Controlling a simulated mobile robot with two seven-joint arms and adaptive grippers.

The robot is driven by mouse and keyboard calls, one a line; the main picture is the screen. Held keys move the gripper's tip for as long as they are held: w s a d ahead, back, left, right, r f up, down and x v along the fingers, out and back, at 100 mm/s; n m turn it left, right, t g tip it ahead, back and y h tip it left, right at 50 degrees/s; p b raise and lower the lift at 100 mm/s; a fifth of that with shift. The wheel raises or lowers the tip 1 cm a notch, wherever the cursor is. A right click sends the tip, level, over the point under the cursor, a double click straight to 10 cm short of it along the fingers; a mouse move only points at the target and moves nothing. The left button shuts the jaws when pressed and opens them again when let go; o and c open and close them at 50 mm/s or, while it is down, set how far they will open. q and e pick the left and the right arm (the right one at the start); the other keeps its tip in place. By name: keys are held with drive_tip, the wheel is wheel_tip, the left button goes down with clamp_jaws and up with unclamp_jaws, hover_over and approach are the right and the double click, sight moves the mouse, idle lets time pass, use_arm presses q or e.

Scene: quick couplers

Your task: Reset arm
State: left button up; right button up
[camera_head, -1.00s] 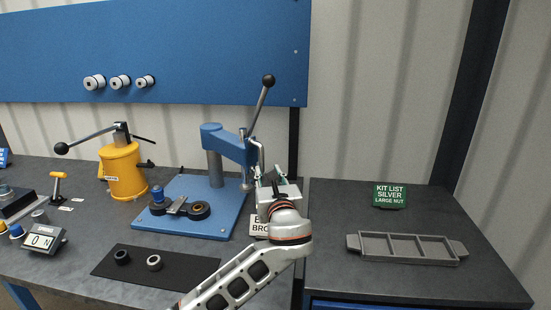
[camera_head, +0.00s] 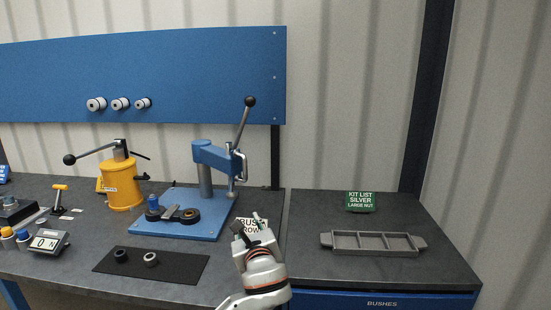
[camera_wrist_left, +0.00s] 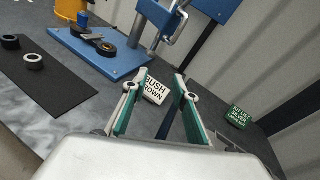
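My left gripper (camera_head: 252,226) is near the right front of the blue arm press (camera_head: 205,178), in front of a white sign (camera_head: 262,226) that it partly hides. In the left wrist view the two green-padded fingers of the gripper (camera_wrist_left: 157,86) stand apart with nothing between them. The sign (camera_wrist_left: 155,91), with "BUSH" and part of "BROWN" readable, lies beyond the fingertips. The press lever (camera_head: 243,125) points up and slightly right. My right gripper does not show.
A grey divided tray (camera_head: 374,254) and a green kit list sign (camera_head: 360,201) are on the right bench. A black mat (camera_head: 185,268) with two rings lies at the front left. A yellow pot-shaped device (camera_head: 122,186) stands behind. The right bench is mostly clear.

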use_arm(q)
drive_tip(key=s+a+f+n+g, duration=0.5)
drive_tip(key=s+a+f+n, duration=0.75)
drive_tip(key=f, duration=0.55)
drive_tip(key=s+a+f+n+g, duration=0.1)
drive_tip(key=s+a+n, duration=0.4)
drive_tip(key=s, duration=0.4)
drive_tip(key=s+a+f+n+g, duration=0.2)
drive_tip(key=s+a, duration=0.4)
drive_tip(key=s, duration=0.2)
drive_tip(key=s+a+f+n+g, duration=0.1)
drive_tip(key=s+a+n, duration=0.4)
drive_tip(key=s, duration=0.4)
drive_tip(key=w+d+f+n+t+h, duration=0.1)
drive_tip(key=d+f+h, duration=0.5)
drive_tip(key=d+f, duration=0.8)
drive_tip(key=shift+w+d+f+t+h, duration=0.15)
drive_tip(key=shift+w+d+t+h, duration=0.3)
drive_tip(key=shift+d+t, duration=0.7)
drive_tip(key=shift+a+t, duration=0.25)
drive_tip(key=shift+a, duration=0.05)
